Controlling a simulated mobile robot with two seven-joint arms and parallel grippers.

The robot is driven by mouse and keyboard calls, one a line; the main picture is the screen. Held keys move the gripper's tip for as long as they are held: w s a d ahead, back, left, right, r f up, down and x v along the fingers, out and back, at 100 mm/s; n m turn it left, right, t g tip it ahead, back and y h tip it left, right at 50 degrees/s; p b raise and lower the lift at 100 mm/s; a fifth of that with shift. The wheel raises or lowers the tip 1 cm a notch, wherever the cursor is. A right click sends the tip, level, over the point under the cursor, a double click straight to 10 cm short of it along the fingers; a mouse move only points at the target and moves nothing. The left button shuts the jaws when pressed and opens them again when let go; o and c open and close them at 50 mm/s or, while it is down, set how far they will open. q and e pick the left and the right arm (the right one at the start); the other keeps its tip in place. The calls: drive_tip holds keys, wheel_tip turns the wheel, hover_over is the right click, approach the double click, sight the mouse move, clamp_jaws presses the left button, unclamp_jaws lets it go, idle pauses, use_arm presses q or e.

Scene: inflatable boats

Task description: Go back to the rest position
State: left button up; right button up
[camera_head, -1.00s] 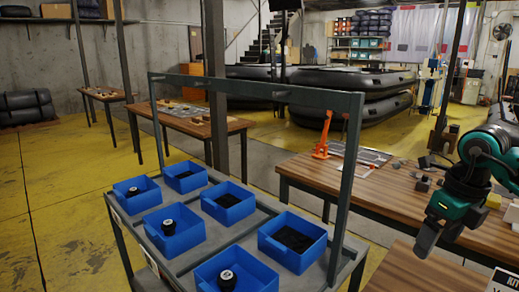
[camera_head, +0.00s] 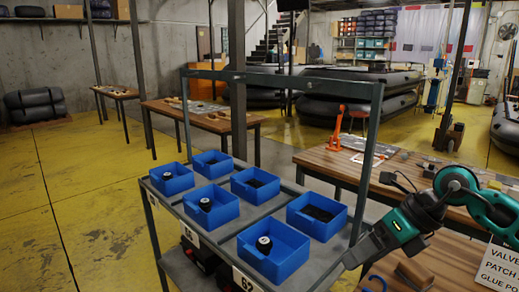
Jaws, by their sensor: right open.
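My right gripper (camera_head: 358,252) comes in from the right on a green and black arm. It points left and down, with open jaws and nothing seen between them. It is close to the right end of a grey metal cart (camera_head: 222,232), in front of the wooden workbench. I cannot tell whether it touches the cart. My left gripper is out of view.
The cart carries several blue bins (camera_head: 272,248), some holding black round caps (camera_head: 264,244), under a grey frame (camera_head: 283,78). A wooden workbench (camera_head: 325,160) stands behind right. A brown block (camera_head: 413,274) and a sign (camera_head: 500,265) are at lower right. The yellow floor (camera_head: 95,215) at left is clear.

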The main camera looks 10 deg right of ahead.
drive_tip(key=s+a+r+m+t+y, duration=0.1)
drive_tip(key=a+r+m+t+y, duration=0.25)
drive_tip(key=a+y, duration=0.35)
drive_tip(key=a+r+m+t+y, duration=0.3)
drive_tip(key=a+r+y, duration=0.15)
drive_tip(key=a, duration=0.35)
drive_tip(key=w+d+f+m+t+h, duration=0.1)
drive_tip(key=d+m+t+h, duration=0.4)
drive_tip(key=m, duration=0.5)
drive_tip(key=w+d+m+t+h, duration=0.1)
drive_tip(key=d+m+t+h, duration=0.1)
drive_tip(key=m+t+h, duration=0.6)
drive_tip(key=s+d+f+m+g+h, duration=0.2)
drive_tip(key=d+f+m+g+h, duration=0.15)
drive_tip(key=f+m, duration=0.2)
drive_tip(key=s+d+f+m+g+h, duration=0.2)
drive_tip(key=f+m+g, duration=0.25)
drive_tip(key=f, duration=0.25)
drive_tip(key=s+a+f+m+g, duration=0.1)
drive_tip(key=s+f+m+g, duration=0.1)
drive_tip(key=s+f+g, duration=0.6)
drive_tip(key=s+a+f+m+g, duration=0.1)
drive_tip(key=s+f+m+g, duration=0.3)
drive_tip(key=s, duration=0.8)
drive_tip(key=w+a+f+n+t+y+b, duration=0.2)
drive_tip(key=w+f+t, duration=0.6)
drive_tip(key=f, duration=0.4)
drive_tip(key=shift+a+f+y+b, duration=0.3)
drive_tip(key=shift+f+b, duration=0.1)
drive_tip(key=shift+b, duration=0.25)
